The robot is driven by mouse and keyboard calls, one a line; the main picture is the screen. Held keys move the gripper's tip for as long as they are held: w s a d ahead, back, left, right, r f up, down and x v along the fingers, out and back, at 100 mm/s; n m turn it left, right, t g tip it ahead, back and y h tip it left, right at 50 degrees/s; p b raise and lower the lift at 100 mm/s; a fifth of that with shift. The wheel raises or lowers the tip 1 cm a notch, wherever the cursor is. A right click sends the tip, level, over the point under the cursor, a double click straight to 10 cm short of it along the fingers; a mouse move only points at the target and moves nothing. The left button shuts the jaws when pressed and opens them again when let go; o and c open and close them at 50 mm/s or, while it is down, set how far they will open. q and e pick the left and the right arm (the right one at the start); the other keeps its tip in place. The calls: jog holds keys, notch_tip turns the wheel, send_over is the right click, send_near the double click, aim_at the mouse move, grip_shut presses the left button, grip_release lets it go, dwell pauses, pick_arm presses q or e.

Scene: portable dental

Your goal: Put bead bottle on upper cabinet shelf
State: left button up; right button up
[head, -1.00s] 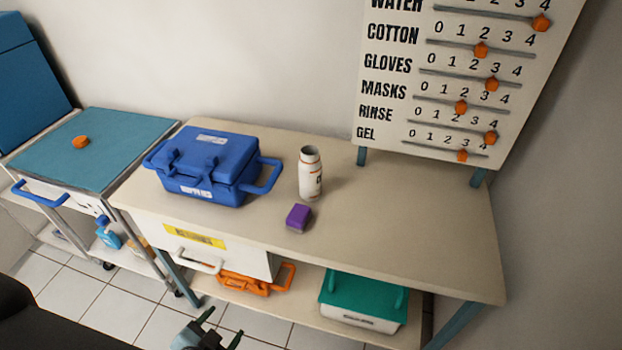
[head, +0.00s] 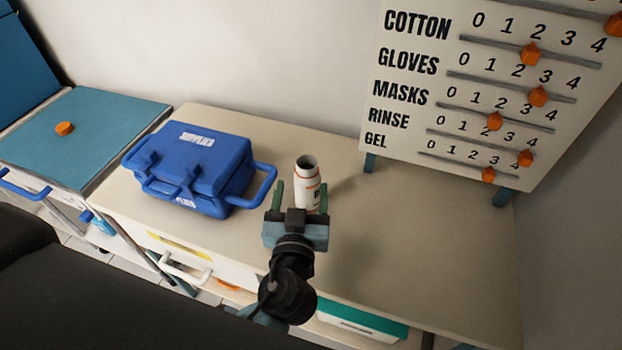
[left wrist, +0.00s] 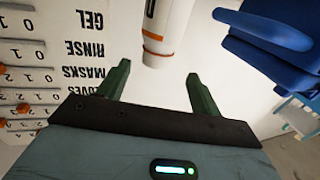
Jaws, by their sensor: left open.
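The bead bottle is probably the white open-topped bottle (head: 308,176) with orange bands, upright on the beige table. My left gripper (head: 300,193) is open and empty, its fingers pointing at the bottle from the near side. In the left wrist view the bottle's banded part (left wrist: 160,48) lies just beyond and between the open fingertips (left wrist: 158,73). I cannot tell whether the fingers reach around it. No upper cabinet shelf shows. My right gripper is not in view.
A blue supplies case (head: 190,165) stands left of the bottle. A white counting board (head: 480,110) with orange sliders stands at the back right. The table's right part (head: 430,255) is clear. A teal-topped cart (head: 75,140) stands at the left.

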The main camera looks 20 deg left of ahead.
aim_at(306, 173)
pick_arm(q)
jog(key=shift+r, duration=0.1)
jog(key=shift+w+a, duration=0.15)
jog(key=shift+w, duration=0.15)
jog(key=shift+w+a+r+p, duration=0.1)
jog(key=shift+w+p, duration=0.2)
jog(key=shift+w, duration=0.2)
jog(key=shift+w+f, duration=0.2)
jog(key=shift+w, duration=0.2)
jog(key=shift+w+r, duration=0.1)
jog(key=shift+w+a+r+p, duration=0.1)
jog(key=shift+w+r+p, duration=0.05)
jog(key=shift+w+p, duration=0.15)
jog(key=p+x, duration=0.1)
jog(key=x, duration=0.2)
jog(key=shift+w+r, duration=0.15)
jog(key=shift+w, duration=0.5)
jog(key=shift+f, duration=0.25)
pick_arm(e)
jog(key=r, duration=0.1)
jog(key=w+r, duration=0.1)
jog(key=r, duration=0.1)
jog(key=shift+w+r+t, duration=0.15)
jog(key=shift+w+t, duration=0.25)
